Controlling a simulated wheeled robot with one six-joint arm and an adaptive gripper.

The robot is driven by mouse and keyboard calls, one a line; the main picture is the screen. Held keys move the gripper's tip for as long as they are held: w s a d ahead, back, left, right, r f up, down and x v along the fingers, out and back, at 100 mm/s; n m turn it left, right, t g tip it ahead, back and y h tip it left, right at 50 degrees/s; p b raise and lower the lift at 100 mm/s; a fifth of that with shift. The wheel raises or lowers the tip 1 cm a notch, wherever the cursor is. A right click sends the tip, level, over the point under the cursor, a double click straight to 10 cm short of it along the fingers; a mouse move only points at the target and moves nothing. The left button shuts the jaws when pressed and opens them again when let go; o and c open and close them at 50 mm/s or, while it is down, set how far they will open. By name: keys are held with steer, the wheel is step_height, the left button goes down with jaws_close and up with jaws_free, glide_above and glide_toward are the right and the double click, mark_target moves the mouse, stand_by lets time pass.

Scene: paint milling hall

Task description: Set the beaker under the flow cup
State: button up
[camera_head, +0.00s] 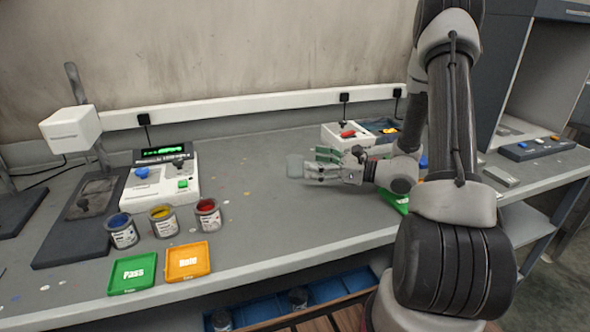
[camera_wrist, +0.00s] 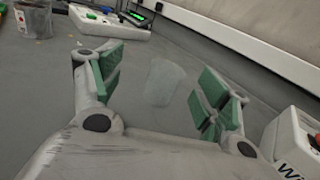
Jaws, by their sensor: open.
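The beaker (camera_head: 294,165) is clear, pale and hard to make out against the grey bench. In the head view it stands just left of my fingertips. In the wrist view the beaker (camera_wrist: 163,80) shows upright in the gap between the two green-padded fingers, near their tips, with space on both sides. My gripper (camera_head: 318,165) is open, low over the bench and pointing left; it also shows in the wrist view (camera_wrist: 163,92). I cannot make out the flow cup in either view; my arm covers part of the right side of the bench.
Three paint cans, blue (camera_head: 122,231), yellow (camera_head: 163,221) and red (camera_head: 208,215), stand at left behind green Pass (camera_head: 132,274) and orange Hold (camera_head: 188,261) trays. A white instrument (camera_head: 160,184) stands behind them. A white box (camera_head: 345,136) stands behind my gripper. The bench middle is clear.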

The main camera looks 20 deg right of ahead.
mark_target(295, 158)
steer(key=shift+w+d+f+m+t, duration=0.45)
steer(key=shift+d+f+m+t, duration=0.05)
steer(key=shift+w+f+h, duration=0.1)
steer(key=shift+w+h, duration=0.15)
steer(key=shift+h, duration=0.05)
steer(key=x, duration=0.7)
steer(key=shift+a+f, duration=0.1)
steer(key=shift+a, duration=0.15)
steer(key=shift+s, duration=0.1)
steer(key=c, duration=1.1)
